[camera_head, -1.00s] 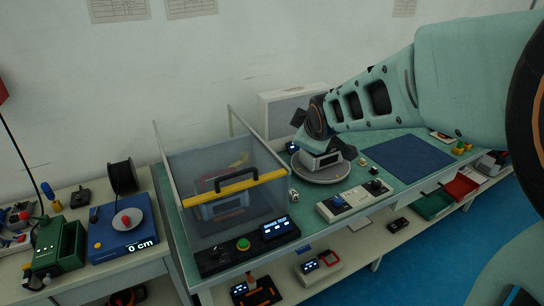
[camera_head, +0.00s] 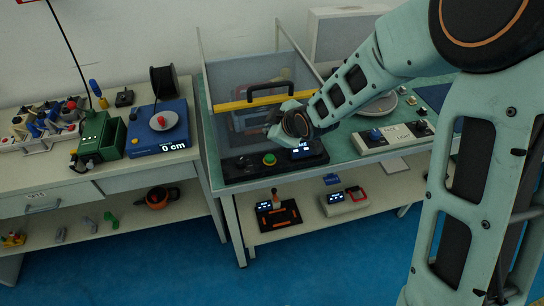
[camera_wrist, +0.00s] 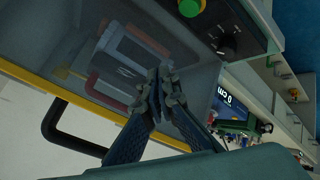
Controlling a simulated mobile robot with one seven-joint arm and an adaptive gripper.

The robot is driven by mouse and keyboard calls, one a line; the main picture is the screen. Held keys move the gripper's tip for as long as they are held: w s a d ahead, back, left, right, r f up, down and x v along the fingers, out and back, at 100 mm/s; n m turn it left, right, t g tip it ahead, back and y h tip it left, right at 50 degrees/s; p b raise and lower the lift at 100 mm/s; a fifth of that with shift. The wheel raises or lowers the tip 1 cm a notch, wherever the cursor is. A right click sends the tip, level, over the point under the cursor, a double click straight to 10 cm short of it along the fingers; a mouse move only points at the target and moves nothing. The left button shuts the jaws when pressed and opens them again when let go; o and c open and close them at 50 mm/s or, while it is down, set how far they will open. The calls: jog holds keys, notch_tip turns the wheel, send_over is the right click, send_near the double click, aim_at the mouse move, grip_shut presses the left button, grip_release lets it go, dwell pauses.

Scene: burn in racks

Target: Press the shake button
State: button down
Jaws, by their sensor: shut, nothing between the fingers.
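A round green button (camera_head: 269,159) sits on a black control panel (camera_head: 232,172) along the front of a clear-walled chamber. A black knob and a lit display flank it. The wrist view also shows the green button (camera_wrist: 190,8) at the top edge, beside the black knob (camera_wrist: 228,42). I cannot read a shake label. My gripper (camera_wrist: 163,78) is shut and empty, its fingertips together in front of the clear wall and apart from the green button. In the head view my wrist is above the panel and display; my fingertips cannot be made out there.
The chamber's yellow bar with a black handle (camera_head: 270,89) lies close to my wrist. A white control box with knobs (camera_head: 394,135) stands to the right. A blue scale (camera_head: 158,130) and a green device (camera_head: 100,138) are on the left table. Blue floor is open in front.

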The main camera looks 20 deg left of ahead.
aim_at(270, 159)
jog(key=shift+f, duration=0.1)
notch_tip(270, 159, down, 8)
jog(key=b, duration=0.5)
jog(key=shift+b, duration=0.4)
jog(key=shift+f+b, duration=0.3)
jog(key=shift+b, duration=0.15)
jog(key=shift+f, duration=0.1)
dwell(0.7)
jog(key=shift+f+b, duration=0.35)
jog(key=shift+b, duration=0.25)
